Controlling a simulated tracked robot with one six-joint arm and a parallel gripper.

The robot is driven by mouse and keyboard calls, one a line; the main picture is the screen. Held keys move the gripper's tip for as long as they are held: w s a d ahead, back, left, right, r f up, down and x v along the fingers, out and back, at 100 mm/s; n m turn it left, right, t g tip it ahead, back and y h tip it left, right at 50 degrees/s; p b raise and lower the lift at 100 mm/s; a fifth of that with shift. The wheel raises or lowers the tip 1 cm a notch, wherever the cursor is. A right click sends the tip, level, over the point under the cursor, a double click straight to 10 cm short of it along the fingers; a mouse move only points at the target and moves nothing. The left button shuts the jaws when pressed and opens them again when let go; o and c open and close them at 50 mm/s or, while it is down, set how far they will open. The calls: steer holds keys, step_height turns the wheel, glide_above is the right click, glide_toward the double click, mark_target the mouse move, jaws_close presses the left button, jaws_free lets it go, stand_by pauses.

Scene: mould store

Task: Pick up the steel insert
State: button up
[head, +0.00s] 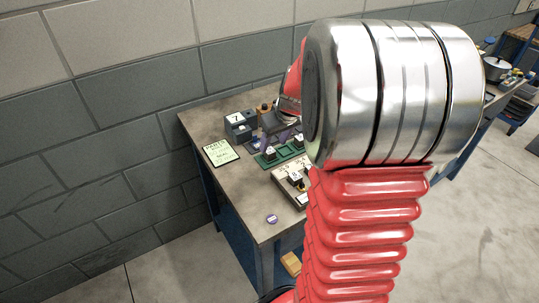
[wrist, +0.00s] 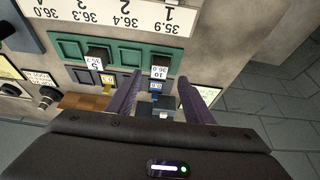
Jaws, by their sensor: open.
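My gripper (wrist: 160,82) is open, its two purple fingers pointing down over the workbench. In the head view my gripper (head: 279,140) is low over the bench beside the green tray (head: 293,157), partly hidden by my arm.
A dark block labelled 5 (wrist: 95,59) stands in the green tray. A white number card (wrist: 120,15) lies beyond it. A dark block marked 7 (head: 238,121), a printed card (head: 221,152) and a purple disc (head: 272,219) are on the bench (head: 245,185). Its front left is mostly clear.

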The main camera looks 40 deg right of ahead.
mark_target(270, 151)
stand_by(0.3)
steer(key=shift+x, duration=2.6)
steer(key=shift+w+d, duration=0.1)
steer(key=shift+c, duration=0.5)
jaws_close()
